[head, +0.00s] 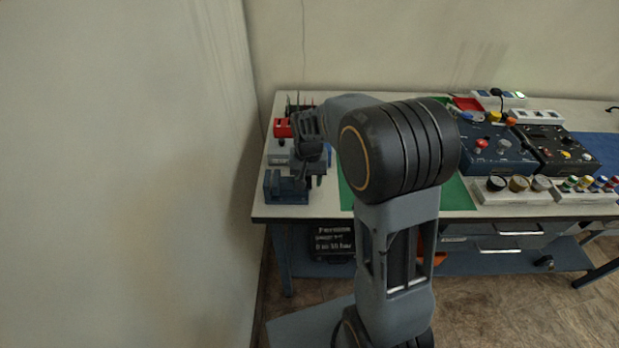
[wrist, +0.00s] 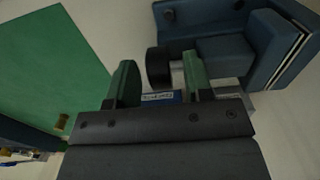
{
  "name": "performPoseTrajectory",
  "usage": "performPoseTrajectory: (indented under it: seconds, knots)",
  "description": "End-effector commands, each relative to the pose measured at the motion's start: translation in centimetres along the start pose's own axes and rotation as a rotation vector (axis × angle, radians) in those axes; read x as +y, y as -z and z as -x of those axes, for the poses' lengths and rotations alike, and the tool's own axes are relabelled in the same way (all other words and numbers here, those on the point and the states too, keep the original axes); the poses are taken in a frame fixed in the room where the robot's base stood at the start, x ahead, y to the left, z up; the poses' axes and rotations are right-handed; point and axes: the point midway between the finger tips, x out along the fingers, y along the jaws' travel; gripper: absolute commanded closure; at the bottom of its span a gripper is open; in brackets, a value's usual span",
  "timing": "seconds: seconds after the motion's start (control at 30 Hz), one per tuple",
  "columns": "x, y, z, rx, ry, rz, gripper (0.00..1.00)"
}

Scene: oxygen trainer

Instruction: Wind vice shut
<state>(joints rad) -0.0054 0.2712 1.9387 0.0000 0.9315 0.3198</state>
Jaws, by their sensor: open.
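The blue vice (head: 284,189) stands at the near left corner of the workbench. In the wrist view the vice (wrist: 225,50) fills the upper right, with a block between its end walls and a dark round knob (wrist: 157,68) at its left end. My gripper (wrist: 160,62) is open, with one green finger on each side of the knob; I cannot tell whether either touches it. In the head view my gripper (head: 314,178) is at the right of the vice and partly hides that side.
The bench top (head: 330,205) holds a green mat (head: 458,195), red and grey items (head: 283,128) behind the vice, and control boxes (head: 494,148) to the right. A wall stands close on the left. My arm hides the middle of the bench.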

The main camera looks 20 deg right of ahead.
Motion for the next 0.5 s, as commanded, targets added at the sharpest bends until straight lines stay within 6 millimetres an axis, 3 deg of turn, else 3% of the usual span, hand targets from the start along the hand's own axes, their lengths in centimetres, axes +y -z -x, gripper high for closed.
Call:
performPoseTrajectory:
  seconds: [0.17,0.5]
  knots:
    - [-0.02,-0.01,0.01,0.000,0.000,0.000,0.54]
    - [-0.03,0.00,0.03,0.000,0.000,0.001,0.87]
